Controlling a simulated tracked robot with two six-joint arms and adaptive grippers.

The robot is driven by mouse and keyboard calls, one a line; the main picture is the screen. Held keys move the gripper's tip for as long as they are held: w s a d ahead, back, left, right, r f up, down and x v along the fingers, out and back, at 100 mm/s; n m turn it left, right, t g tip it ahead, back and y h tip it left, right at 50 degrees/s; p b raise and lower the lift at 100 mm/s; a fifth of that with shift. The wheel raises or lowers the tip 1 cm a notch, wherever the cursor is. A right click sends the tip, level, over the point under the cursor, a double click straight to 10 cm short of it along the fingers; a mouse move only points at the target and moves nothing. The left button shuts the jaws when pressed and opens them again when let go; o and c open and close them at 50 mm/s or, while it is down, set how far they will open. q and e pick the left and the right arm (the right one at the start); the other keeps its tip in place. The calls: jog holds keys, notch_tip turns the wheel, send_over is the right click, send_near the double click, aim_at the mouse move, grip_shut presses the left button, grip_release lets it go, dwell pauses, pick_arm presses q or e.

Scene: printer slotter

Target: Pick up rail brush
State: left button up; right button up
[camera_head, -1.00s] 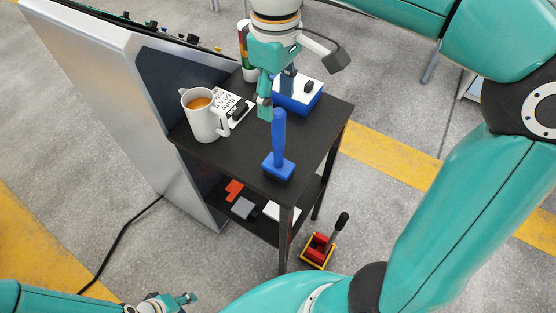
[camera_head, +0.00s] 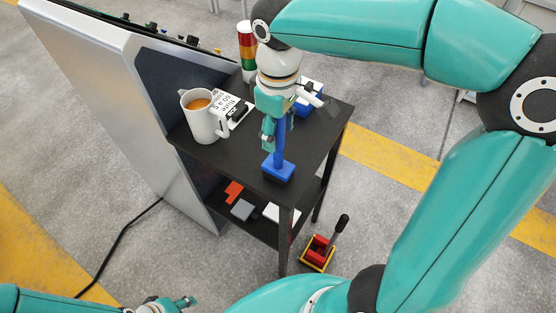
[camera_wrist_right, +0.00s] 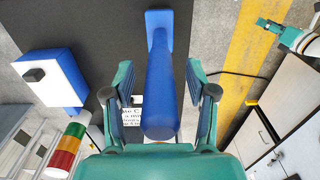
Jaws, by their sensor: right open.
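The rail brush (camera_head: 279,160) is blue, with a tall upright handle and a rectangular head. It stands on the dark top shelf of a small table (camera_head: 243,159), near its front corner. My right gripper (camera_head: 275,134) is at the upper part of the handle. In the right wrist view the open fingers of the gripper (camera_wrist_right: 160,95) lie on either side of the brush handle (camera_wrist_right: 161,85), with a gap on both sides. My left gripper (camera_head: 186,301) is at the bottom left of the head view, far from the brush; its fingers are too small to read.
A mug of orange-brown drink (camera_head: 203,118) and a white card (camera_head: 229,103) stand left of the brush. A blue and white box (camera_head: 311,92) and a striped signal light (camera_head: 246,48) are behind. A grey machine (camera_head: 128,110) borders the table. A red and yellow item (camera_head: 319,250) lies on the floor.

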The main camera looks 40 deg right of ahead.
grip_shut()
jog(key=shift+r, duration=0.15)
notch_tip(320, 180, up, 20)
jog(key=p, duration=0.3)
dwell(0.4)
jog(key=c, duration=0.8)
grip_release()
grip_shut()
